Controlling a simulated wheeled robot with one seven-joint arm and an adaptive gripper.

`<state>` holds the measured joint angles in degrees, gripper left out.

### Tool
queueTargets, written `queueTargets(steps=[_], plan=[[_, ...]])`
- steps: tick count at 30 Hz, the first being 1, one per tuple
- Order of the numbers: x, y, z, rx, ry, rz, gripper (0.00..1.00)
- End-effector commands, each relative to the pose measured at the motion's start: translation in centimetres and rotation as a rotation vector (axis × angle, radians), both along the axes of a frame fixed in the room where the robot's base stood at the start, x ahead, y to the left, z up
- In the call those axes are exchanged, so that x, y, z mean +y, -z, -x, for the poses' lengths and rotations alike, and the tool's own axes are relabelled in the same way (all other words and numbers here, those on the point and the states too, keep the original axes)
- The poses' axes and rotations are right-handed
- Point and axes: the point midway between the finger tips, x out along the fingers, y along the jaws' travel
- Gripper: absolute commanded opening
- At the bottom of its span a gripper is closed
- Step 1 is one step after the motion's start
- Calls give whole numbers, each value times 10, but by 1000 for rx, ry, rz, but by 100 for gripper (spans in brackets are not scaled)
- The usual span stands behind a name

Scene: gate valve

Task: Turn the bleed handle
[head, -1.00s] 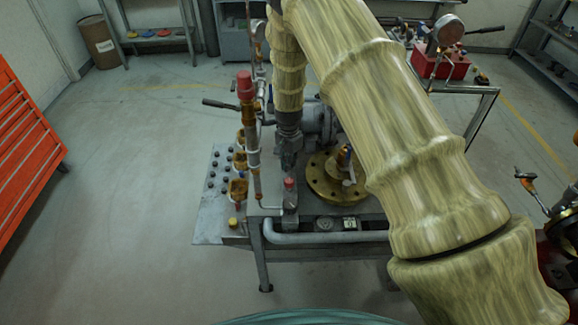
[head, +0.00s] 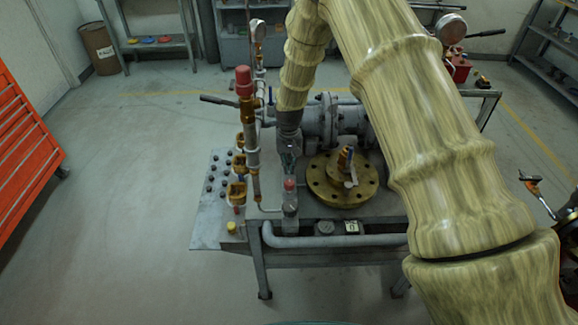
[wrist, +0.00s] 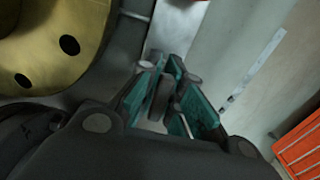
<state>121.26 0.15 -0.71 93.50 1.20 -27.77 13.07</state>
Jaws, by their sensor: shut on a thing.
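My gripper (head: 288,160) points down at the front of the steel bench, just above a small block fitting (head: 290,208) with a red cap (head: 289,184). In the wrist view its teal finger pads (wrist: 166,100) are close together around a small dark grey piece (wrist: 162,98), which appears to be the bleed handle. The pads hide much of this piece, so its shape and angle are hard to tell. In the head view the fingers and the handle are too small to separate.
A red-topped upright pipe (head: 245,85) rises close on the left. An orange cabinet (head: 25,150) is far left, with open floor between.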

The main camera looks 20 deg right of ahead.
Motion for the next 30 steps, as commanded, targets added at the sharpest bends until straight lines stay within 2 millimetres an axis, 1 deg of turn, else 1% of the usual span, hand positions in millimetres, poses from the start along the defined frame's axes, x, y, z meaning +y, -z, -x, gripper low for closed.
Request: queueTargets(steps=[9,22,23,25,26,30], plan=[[0,-2,-2,-4,-80,1,0],[-1,-2,-2,-4,-86,2,0],[-1,-2,-2,-4,-86,2,15],[0,-2,-2,-4,-86,2,28],[0,-2,-2,-4,-86,1,30],[0,-1,-1,-2,-86,0,30]])
